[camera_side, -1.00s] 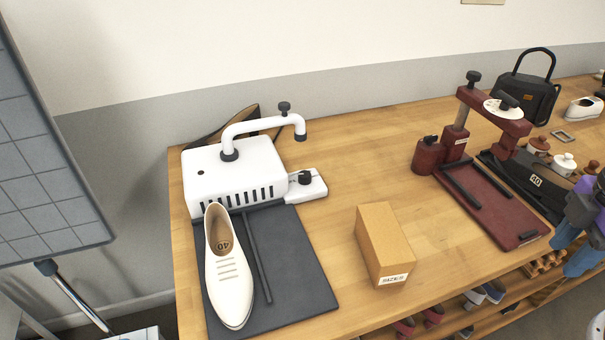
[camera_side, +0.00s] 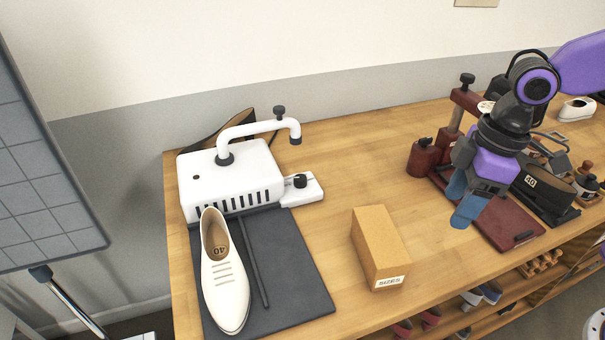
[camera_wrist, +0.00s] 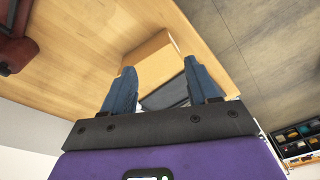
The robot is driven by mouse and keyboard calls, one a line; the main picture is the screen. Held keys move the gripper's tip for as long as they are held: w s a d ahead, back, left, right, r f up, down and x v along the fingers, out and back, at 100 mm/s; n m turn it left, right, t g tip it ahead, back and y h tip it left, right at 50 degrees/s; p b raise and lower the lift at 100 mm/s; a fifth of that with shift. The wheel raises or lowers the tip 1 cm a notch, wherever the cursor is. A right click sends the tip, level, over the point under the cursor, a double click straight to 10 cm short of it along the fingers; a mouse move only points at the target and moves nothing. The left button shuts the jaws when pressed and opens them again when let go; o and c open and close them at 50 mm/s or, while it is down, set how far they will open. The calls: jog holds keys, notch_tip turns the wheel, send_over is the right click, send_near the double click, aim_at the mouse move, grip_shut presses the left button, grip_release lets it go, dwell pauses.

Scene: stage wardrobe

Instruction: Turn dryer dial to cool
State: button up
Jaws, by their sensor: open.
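The white dryer (camera_side: 228,178) stands at the left of the bench, with a bent white pipe (camera_side: 250,130) on top. Its black dial (camera_side: 300,181) sits on a small white block at the dryer's right side; its setting is too small to read. My gripper (camera_side: 463,212) is over the red press at the right, well apart from the dial, fingers pointing down. In the wrist view my gripper's blue fingers (camera_wrist: 161,90) are spread and nothing is between them. The dial is not visible in the wrist view.
A cream shoe (camera_side: 225,272) lies on the dark mat (camera_side: 290,270) before the dryer. A cardboard box (camera_side: 378,247) stands between the dryer and the red press (camera_side: 512,222). The bench between dial and press is clear behind the box.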

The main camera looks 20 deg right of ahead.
jog(key=w+a+m+t+y, duration=0.1)
jog(key=w+a, duration=0.3)
jog(key=w, duration=0.3)
jog(key=w+a, duration=0.3)
jog(key=w, duration=0.4)
jog(key=m+t, duration=0.1)
jog(key=t, duration=0.1)
send_near(301, 178)
jog(key=shift+y, duration=0.3)
jog(key=x, duration=0.8)
jog(key=shift+w+d+f, duration=0.15)
jog(key=shift+w+f, duration=0.05)
jog(key=shift+f, duration=0.15)
jog(key=c, duration=1)
